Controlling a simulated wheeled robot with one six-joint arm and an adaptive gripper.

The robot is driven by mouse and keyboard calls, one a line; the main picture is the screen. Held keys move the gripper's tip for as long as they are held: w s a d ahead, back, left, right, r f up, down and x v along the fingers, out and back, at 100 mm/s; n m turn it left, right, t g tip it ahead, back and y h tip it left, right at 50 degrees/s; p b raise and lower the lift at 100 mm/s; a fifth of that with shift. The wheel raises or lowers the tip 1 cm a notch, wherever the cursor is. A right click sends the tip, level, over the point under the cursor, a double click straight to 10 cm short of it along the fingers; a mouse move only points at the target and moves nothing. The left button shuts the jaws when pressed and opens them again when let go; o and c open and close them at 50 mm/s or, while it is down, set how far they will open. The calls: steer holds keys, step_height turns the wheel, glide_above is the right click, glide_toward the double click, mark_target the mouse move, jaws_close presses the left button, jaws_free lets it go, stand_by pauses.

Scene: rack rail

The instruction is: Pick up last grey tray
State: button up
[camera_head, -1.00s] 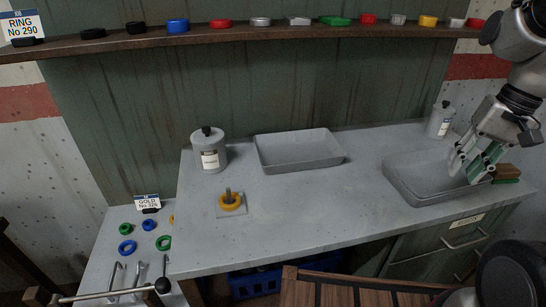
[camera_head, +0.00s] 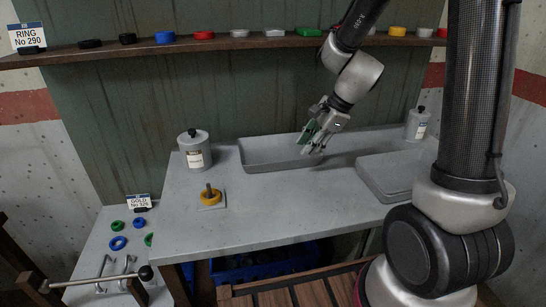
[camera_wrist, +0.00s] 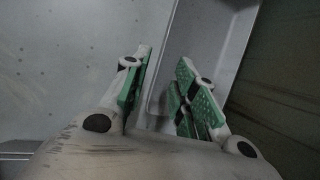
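One grey tray (camera_head: 262,166) lies flat at the back middle of the worktable. A second grey tray (camera_head: 372,178) sits at the right, partly hidden behind my arm. My gripper (camera_head: 312,143) is at the right end of the back tray and hides part of its rim. In the wrist view, my gripper (camera_wrist: 166,56) is open, its green-padded fingers apart. The tray's wall and inside (camera_wrist: 212,35) show between and beyond the fingers, with the tabletop on the left. I cannot tell whether the fingers touch the wall.
Grey canisters stand left (camera_head: 194,150) and right (camera_head: 417,124) of the trays. A shelf (camera_head: 215,44) with coloured rings runs above. The table's front middle is clear.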

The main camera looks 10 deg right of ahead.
steer(key=x, duration=0.7)
steer(key=shift+w+a+f, duration=0.15)
steer(key=shift+w+f, duration=0.1)
steer(key=shift+f, duration=0.1)
jaws_close()
